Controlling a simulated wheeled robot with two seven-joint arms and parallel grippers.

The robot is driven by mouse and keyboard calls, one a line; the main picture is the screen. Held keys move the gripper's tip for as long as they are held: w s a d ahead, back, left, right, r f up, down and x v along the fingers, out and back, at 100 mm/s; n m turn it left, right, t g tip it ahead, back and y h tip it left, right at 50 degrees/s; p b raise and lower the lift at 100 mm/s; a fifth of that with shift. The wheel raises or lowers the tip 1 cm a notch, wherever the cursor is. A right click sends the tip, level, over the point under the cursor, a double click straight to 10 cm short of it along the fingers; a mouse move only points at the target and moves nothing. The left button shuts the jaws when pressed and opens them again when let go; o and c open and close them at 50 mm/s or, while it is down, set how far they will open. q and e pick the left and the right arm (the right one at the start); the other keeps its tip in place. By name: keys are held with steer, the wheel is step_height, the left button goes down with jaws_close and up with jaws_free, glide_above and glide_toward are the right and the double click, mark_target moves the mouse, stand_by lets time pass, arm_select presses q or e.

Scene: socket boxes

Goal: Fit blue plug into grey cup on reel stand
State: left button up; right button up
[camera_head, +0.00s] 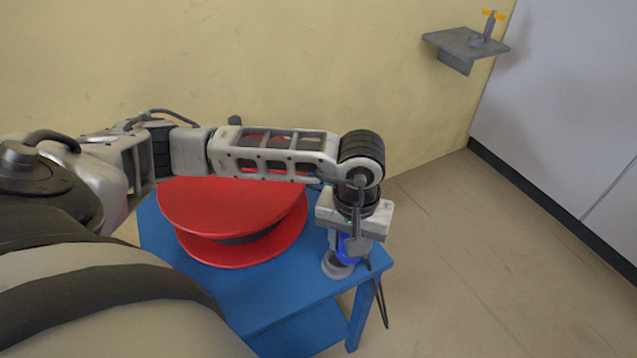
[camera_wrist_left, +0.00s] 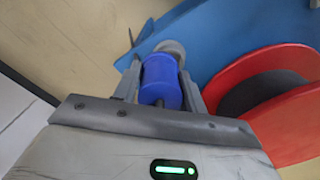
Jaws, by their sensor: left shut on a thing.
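The blue plug (camera_head: 347,249) is between the fingers of my left gripper (camera_head: 352,241), which is shut on it and points down at the stand's right front corner. In the left wrist view the blue plug (camera_wrist_left: 161,82) sits between both grey fingers. The grey cup (camera_head: 336,265) stands on the blue reel stand (camera_head: 270,302) just below the plug. In the left wrist view the cup (camera_wrist_left: 171,47) shows past the plug's far end. I cannot tell whether the plug touches the cup or is inside its rim. My right gripper is not in view.
A large red reel (camera_head: 240,208) lies on the stand left of the cup, partly behind my left arm. A grey wall shelf (camera_head: 465,43) with an orange-handled tap (camera_head: 492,15) is at the upper right. The floor right of the stand is clear.

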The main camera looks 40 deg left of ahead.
arm_select(q)
steer(key=n+b, duration=0.1)
steer(key=n, duration=0.1)
steer(key=a+n+b, duration=0.1)
steer(key=n, duration=0.1)
steer(key=w+a+r+n+b, duration=0.1)
steer(key=n, duration=0.1)
steer(key=shift+b, duration=0.35)
steer(key=f+b, duration=0.1)
steer(key=f+n+b, duration=0.2)
steer(key=shift+s+a+f, duration=0.1)
steer(key=shift+a+f, duration=0.1)
steer(key=shift+a, duration=0.1)
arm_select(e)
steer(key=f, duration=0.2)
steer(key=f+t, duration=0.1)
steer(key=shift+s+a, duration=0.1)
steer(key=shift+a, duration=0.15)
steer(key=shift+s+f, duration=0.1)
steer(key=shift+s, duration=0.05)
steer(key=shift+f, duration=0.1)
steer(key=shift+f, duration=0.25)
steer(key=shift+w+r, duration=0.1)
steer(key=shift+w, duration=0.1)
